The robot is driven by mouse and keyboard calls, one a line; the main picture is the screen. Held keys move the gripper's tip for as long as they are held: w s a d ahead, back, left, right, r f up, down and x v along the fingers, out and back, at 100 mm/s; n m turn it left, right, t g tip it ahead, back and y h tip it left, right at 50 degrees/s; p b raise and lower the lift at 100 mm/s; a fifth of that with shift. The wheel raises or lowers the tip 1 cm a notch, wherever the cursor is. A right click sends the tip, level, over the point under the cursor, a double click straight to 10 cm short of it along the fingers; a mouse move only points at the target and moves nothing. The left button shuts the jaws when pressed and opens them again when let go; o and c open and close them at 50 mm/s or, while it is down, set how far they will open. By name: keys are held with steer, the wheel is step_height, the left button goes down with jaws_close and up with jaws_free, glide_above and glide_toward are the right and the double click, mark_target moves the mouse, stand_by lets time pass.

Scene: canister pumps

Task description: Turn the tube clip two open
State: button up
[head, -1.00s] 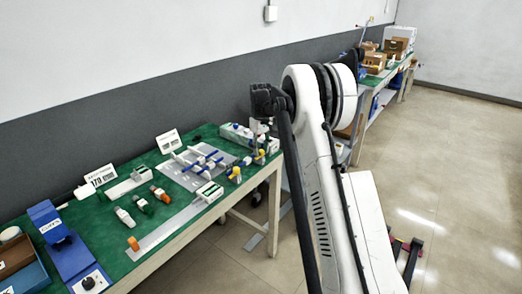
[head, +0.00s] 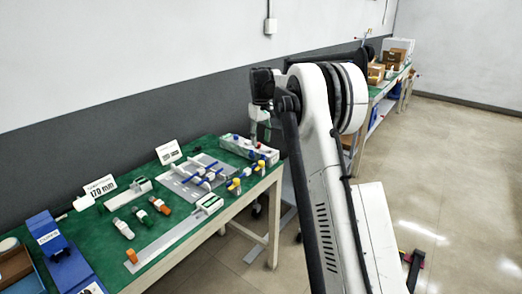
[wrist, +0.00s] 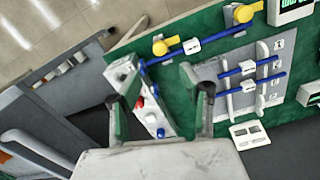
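Blue tubes with white clips lie across a grey plate (wrist: 211,68) in the wrist view. One white clip (wrist: 248,67) sits on a middle tube and another white clip (wrist: 192,46) on the tube nearer the yellow knobs. Small marks beside the tubes are too blurred to read, so I cannot tell which clip is two. In the head view the plate (head: 178,184) and its tubes lie mid-table. My gripper (wrist: 160,76) is open and empty, over the end of the table near a white block with red and blue parts (wrist: 153,116), to the left of the plate.
Yellow knobs (wrist: 160,47) stand along the table edge. A white card (wrist: 249,135) lies beside the plate. In the head view, orange and white fittings (head: 160,206) and a blue stand (head: 46,237) occupy the near table.

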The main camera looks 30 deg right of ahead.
steer(key=shift+r, duration=1)
steer(key=s+a+r+m+t, duration=0.1)
steer(key=s+a+r+t, duration=0.1)
steer(key=s+a+r, duration=0.65)
steer(key=s+a+r+t, duration=0.1)
steer(key=s+a+r, duration=0.4)
steer(key=s, duration=0.6)
steer(key=s+a+f+t, duration=0.1)
steer(key=s+a+f, duration=0.2)
steer(key=s, duration=0.5)
steer(key=s+a+f+m+t, duration=0.1)
steer(key=s+a+f, duration=0.2)
steer(key=s, duration=0.6)
steer(key=s+a+f+t, duration=0.2)
steer(key=s+a+f, duration=0.2)
steer(key=s, duration=0.5)
steer(key=shift+s+f, duration=0.15)
steer(key=shift+f, duration=0.35)
steer(key=shift+f, duration=0.1)
